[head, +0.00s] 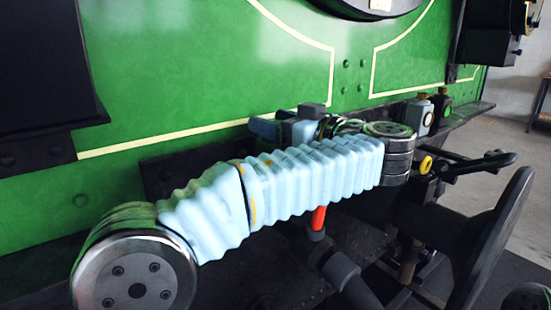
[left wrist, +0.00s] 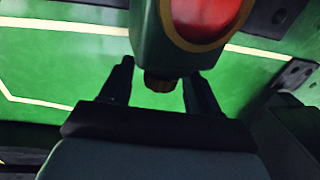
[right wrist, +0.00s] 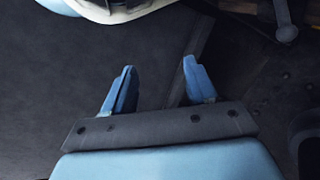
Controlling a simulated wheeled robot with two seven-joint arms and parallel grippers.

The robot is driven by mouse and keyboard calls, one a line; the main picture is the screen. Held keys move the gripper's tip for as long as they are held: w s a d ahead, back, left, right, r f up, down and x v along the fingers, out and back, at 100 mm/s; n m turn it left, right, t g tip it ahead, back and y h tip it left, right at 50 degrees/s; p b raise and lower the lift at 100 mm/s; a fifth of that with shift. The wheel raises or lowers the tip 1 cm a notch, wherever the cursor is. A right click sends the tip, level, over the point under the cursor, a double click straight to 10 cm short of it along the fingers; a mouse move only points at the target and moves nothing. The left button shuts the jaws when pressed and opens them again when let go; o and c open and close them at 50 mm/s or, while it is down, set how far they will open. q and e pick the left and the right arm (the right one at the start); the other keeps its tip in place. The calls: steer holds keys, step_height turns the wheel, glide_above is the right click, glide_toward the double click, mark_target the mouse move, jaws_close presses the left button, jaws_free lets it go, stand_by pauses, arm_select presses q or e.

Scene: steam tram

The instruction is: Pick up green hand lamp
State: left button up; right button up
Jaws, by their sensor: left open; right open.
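A dark green hand lamp (left wrist: 148,50) with a round red lens fills the top middle of the left wrist view, cut off by the frame. Its small brass-brown knob shows between the open fingers of my left gripper (left wrist: 157,76), which looks empty; I cannot tell whether they touch it. In the head view my left gripper (head: 265,128) is partly hidden behind my pale blue arm sleeve, and I cannot make out this lamp there. A small dark lamp (head: 445,108) with a green lens stands at the right. My right gripper (right wrist: 157,90) is open and empty over dark floor.
A second small lamp (head: 425,117) with a pale face stands beside the green-lensed one on the black ledge (head: 470,114). The green tram side (head: 210,60) rises close behind. Dark pipes and levers (head: 480,162) crowd the right, and a red-topped part (head: 318,218) shows below my arm.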

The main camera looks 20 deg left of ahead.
arm_select(q)
jaws_close()
stand_by(0.3)
stand_by(0.4)
